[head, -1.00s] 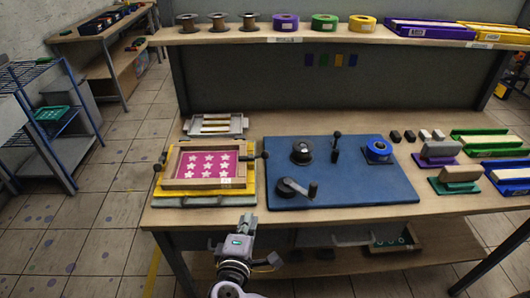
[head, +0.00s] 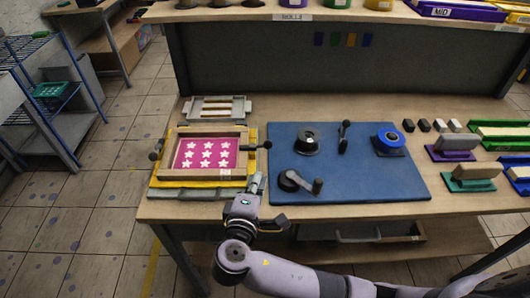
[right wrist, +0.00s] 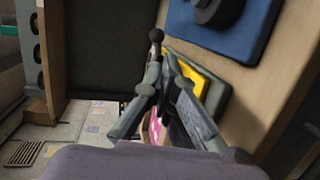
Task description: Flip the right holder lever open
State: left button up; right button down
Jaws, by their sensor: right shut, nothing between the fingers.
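The right holder lever (head: 256,147) is a dark bar with a black ball knob. It sticks out rightward from the right side of the wooden screen frame (head: 203,179), which holds a pink panel with white stars (head: 207,153). A similar left lever (head: 155,150) is on the opposite side. My right gripper (head: 257,180) is shut and empty, just in front of and below the right lever, by the frame's front right corner. In the right wrist view a black knob (right wrist: 156,34) shows just beyond the fingertips. Contact cannot be told. My left gripper is not in view.
The frame sits on a yellow base (head: 160,182). A blue board (head: 350,185) with a crank and spools lies close on the right. A grey rack (head: 215,108) stands behind the frame. A raised shelf (head: 350,14) runs along the back.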

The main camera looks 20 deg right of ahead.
jog(key=p, duration=0.1)
send_near(271, 146)
jog(key=shift+w+a+f, duration=0.15)
jog(key=shift+w, duration=0.2)
jog(key=shift+w+a+f, duration=0.1)
jog(key=shift+w+f, duration=0.05)
jog(key=shift+w, duration=0.2)
jog(key=p+x, duration=0.1)
jog(key=x, duration=0.3)
jog(key=shift+w+f, duration=0.1)
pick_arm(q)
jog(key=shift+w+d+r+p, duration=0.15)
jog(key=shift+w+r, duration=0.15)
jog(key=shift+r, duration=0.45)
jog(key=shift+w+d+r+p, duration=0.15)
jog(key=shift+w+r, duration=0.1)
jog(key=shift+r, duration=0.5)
pick_arm(e)
jog(key=shift+w+d+f, duration=0.25)
jog(key=shift+w+d, duration=0.05)
jog(key=shift+w, duration=0.3)
